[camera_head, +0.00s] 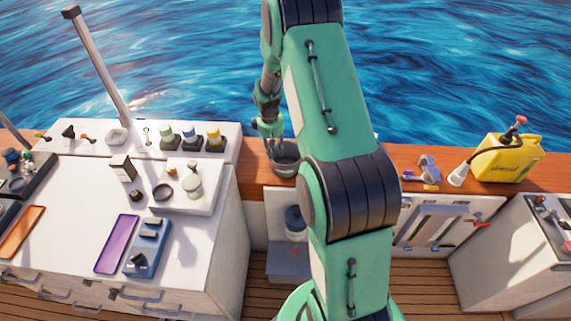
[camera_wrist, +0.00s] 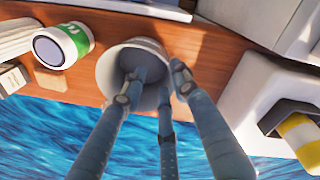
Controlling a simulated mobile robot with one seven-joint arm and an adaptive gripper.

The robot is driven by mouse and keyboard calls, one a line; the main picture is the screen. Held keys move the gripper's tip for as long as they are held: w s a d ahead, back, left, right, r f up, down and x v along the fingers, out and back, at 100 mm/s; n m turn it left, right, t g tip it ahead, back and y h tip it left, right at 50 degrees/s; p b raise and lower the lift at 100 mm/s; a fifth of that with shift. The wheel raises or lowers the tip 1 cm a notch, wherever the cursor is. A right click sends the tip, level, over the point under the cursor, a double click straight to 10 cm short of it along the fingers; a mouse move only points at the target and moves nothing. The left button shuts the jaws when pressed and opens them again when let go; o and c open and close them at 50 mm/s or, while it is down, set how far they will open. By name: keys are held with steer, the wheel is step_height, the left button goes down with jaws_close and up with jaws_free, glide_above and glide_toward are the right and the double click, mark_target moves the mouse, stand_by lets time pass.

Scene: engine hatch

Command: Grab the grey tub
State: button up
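The grey tub (camera_head: 285,165) stands on the wooden ledge by the water, partly hidden by my arm in the head view. In the wrist view the tub (camera_wrist: 108,72) is round, with its open mouth facing the camera. My gripper (camera_head: 270,135) is just above it, at its left side in the head view. In the wrist view my gripper (camera_wrist: 160,78) has its fingers apart. One fingertip reaches over the tub's mouth, and another is beside the rim on the right. Whether any finger touches the tub wall is unclear.
A white and green container (camera_wrist: 62,46) lies in view left of the tub. A white block with a black and yellow part (camera_wrist: 297,132) is at right. A yellow canister (camera_head: 508,157) stands further right on the ledge. The white counter (camera_head: 75,215) holds bottles and trays.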

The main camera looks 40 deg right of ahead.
mark_target(275, 163)
steer(key=shift+f, duration=0.9)
steer(key=shift+d+f+b, duration=0.1)
steer(key=shift+f+b, duration=0.35)
steer(key=shift+f, duration=2.15)
steer(key=shift+c, duration=0.2)
jaws_close()
